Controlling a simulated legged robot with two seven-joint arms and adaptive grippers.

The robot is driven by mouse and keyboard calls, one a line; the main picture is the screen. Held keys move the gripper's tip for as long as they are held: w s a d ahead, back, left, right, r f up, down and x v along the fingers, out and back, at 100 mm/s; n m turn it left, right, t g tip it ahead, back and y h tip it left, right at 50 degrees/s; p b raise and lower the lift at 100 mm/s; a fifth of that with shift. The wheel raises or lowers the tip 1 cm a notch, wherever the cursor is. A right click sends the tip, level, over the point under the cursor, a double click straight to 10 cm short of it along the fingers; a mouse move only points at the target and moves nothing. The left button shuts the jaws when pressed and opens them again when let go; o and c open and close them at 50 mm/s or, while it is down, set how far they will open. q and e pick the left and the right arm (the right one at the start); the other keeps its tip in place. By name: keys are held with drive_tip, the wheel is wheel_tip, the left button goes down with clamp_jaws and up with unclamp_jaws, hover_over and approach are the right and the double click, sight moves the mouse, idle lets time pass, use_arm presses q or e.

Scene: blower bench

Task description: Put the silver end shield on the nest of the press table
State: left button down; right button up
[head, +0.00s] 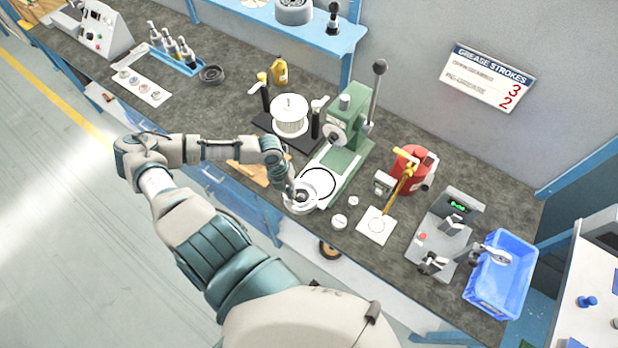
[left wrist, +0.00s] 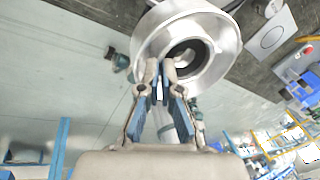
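The silver end shield (head: 302,206) is a round metal cup with a raised hub, at the front edge of the bench. It fills the top of the left wrist view (left wrist: 225,50). My left gripper (head: 298,193) is at its hub; in the left wrist view its fingertips (left wrist: 160,66) are close together on the hub wall. The press table (head: 334,190) is the pale plate of the green press (head: 350,115). The nest shows as a dark ring (head: 332,181), close beside the shield and partly covered by it. Contact between shield and table cannot be told. My right gripper is not in view.
A white spool fixture (head: 290,115) stands behind the shield. A blue bin (head: 502,276) stands at the right end. Dark bench shows bare between them.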

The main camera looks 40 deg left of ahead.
use_arm(q)
drive_tip(key=w, duration=1)
drive_tip(key=shift+a+f+p, duration=0.25)
drive_tip(key=shift+p, duration=0.1)
drive_tip(key=shift+w+a+f, duration=0.1)
drive_tip(key=f, duration=0.3)
drive_tip(key=shift+a+p, duration=0.3)
drive_tip(key=shift+p, duration=0.05)
drive_tip(key=shift+a+f, duration=0.1)
drive_tip(key=shift+f, duration=0.2)
drive_tip(key=c, duration=1.8)
unclamp_jaws()
drive_tip(key=shift+f, duration=0.1)
drive_tip(key=o, duration=0.4)
drive_tip(key=shift+c, duration=0.2)
drive_tip(key=shift+o, duration=0.6)
drive_tip(key=shift+d, duration=0.2)
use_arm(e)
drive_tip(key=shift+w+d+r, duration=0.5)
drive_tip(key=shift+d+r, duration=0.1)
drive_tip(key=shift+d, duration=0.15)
